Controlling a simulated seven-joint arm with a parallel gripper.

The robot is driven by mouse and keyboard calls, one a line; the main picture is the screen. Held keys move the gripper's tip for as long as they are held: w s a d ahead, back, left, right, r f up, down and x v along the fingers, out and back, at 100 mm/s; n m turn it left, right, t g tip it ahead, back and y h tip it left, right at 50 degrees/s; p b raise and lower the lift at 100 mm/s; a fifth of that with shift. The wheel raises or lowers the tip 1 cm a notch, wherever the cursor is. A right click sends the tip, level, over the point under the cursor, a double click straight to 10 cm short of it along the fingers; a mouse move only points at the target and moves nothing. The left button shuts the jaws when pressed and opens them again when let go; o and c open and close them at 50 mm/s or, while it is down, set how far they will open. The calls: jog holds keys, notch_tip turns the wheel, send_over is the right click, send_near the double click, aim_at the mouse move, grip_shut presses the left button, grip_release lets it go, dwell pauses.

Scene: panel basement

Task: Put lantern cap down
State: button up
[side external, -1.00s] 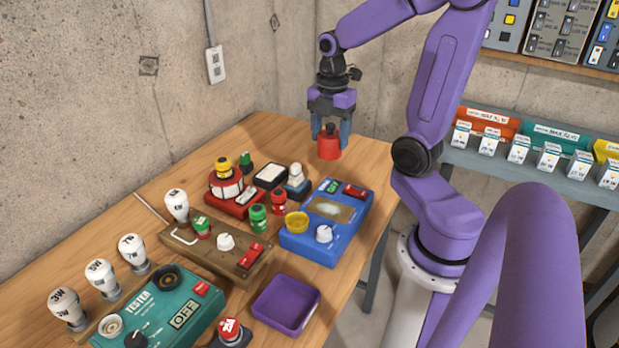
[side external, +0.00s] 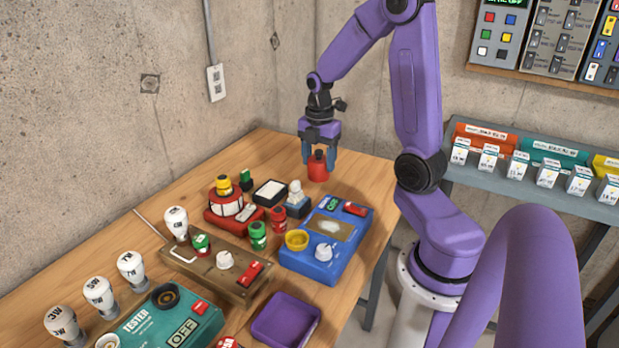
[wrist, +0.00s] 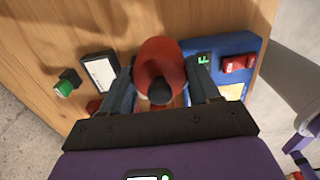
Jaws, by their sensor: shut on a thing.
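The lantern cap, which I take to be the red round piece with a black knob (side external: 318,170), is between the fingers of my gripper (side external: 319,156). My gripper is shut on it, pointing down, with the knob up towards the palm. In the wrist view the cap (wrist: 160,60) sits between the fingers (wrist: 160,88) with wooden tabletop behind it. It is over the far part of the table (side external: 357,176), behind the blue box (side external: 325,240). I cannot tell whether its underside touches the wood.
A red base with a red-and-white round part and yellow top (side external: 226,208), a white-faced dark box (side external: 270,192) and a blue-based white bulb (side external: 296,197) stand left of the blue box. A purple tray (side external: 286,320) is in front. Bare wood surrounds the cap at the back.

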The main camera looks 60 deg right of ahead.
jog(key=w+f, duration=0.1)
jog(key=w+d+f, duration=0.1)
jog(key=f, duration=0.1)
jog(key=w+d+f, duration=0.1)
jog(key=f, duration=0.1)
jog(key=shift+w+f, duration=0.1)
jog(key=shift+w, duration=0.3)
jog(key=shift+f, duration=1.5)
jog(key=shift+f, duration=0.15)
jog(key=o, duration=1)
jog(key=shift+o, duration=0.2)
